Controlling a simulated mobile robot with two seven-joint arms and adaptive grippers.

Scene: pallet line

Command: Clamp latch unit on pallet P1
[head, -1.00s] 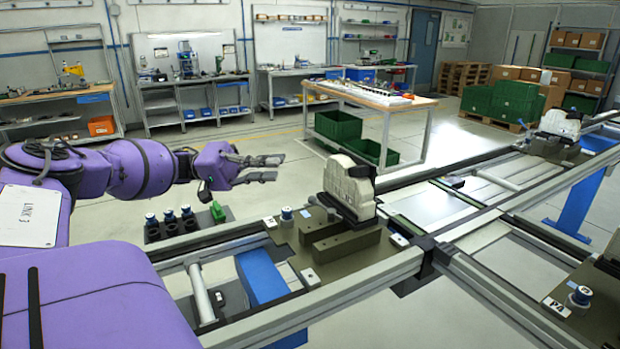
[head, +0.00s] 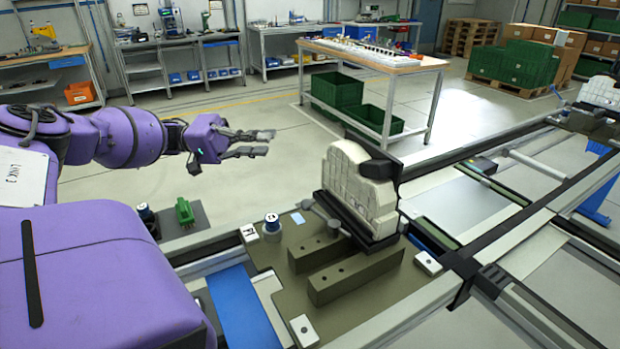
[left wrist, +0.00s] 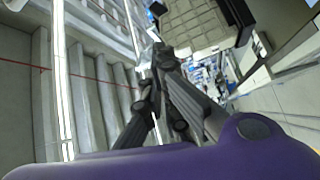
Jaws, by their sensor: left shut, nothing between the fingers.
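A cream, ribbed block (head: 358,190) with a dark base and a black part on its upper right stands upright on the olive pallet plate (head: 262,286) nearest me. Two olive bars (head: 370,273) lie on the plate in front of it. A small grey lever with a round end (head: 307,204) shows at the block's left. A ribbed block (left wrist: 190,25) shows above the left gripper in the left wrist view. My right gripper is not in view.
A blue-capped post (head: 271,223) stands on the plate's left side. Rails (head: 415,318) run along the pallet and cross at the right. A green part (head: 184,212) sits on a dark tray at the left. A table (head: 375,58) and a green bin (head: 336,96) stand behind.

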